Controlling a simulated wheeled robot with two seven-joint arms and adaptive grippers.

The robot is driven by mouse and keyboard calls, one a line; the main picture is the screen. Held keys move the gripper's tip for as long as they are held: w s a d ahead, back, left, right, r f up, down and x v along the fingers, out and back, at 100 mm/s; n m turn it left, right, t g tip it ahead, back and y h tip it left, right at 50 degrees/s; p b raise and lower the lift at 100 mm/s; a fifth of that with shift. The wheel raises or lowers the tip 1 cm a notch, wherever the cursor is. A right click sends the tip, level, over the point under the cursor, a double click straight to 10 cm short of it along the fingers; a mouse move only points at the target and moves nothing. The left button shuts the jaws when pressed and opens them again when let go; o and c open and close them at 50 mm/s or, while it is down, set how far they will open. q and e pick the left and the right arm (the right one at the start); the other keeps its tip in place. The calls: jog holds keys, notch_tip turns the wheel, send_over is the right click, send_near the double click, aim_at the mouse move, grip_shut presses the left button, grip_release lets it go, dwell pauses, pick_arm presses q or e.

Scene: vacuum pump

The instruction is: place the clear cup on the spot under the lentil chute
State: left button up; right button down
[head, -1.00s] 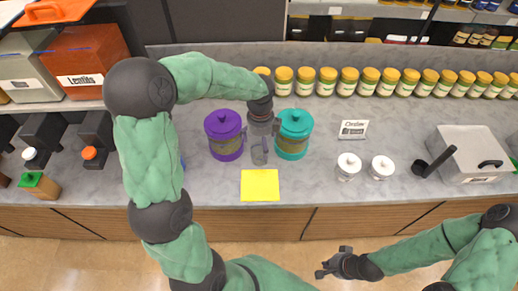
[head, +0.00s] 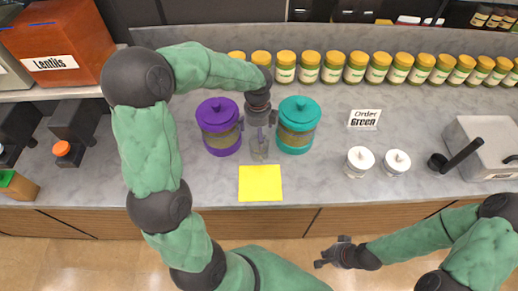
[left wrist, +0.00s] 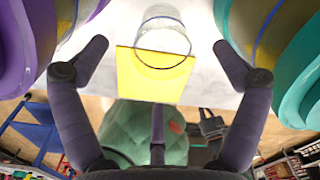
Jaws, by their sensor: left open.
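The clear cup (head: 259,150) stands on the grey counter just behind a yellow square sheet, between a purple-lidded jar and a teal-lidded jar. My left gripper (head: 259,122) is open above and behind it. In the left wrist view the cup (left wrist: 163,38) appears between the spread fingers of my left gripper (left wrist: 160,47), with no finger visibly touching it. The orange box labelled Lentils (head: 60,45) is at the upper left, with a dark chute (head: 75,118) below it. My left arm stands between the chute and the cup. My right gripper (head: 335,253) looks open and empty in front of the counter.
The purple jar (head: 219,128) and teal jar (head: 297,125) flank the cup closely. The yellow sheet (head: 260,184) lies in front. Two white-lidded jars (head: 359,161) (head: 396,162), an order card (head: 364,119) and a metal container (head: 488,145) stand to the right. Several yellow-lidded jars line the back.

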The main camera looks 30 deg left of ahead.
pick_arm(q)
notch_tip(320, 180, down, 3)
jog(key=shift+r, duration=0.1)
jog(key=shift+d+f+b, duration=0.1)
jog(key=shift+f+b, duration=0.9)
jog(key=shift+f, duration=1.7)
jog(key=c, duration=1.3)
jog(key=shift+c, duration=0.2)
jog(key=shift+r, duration=0.15)
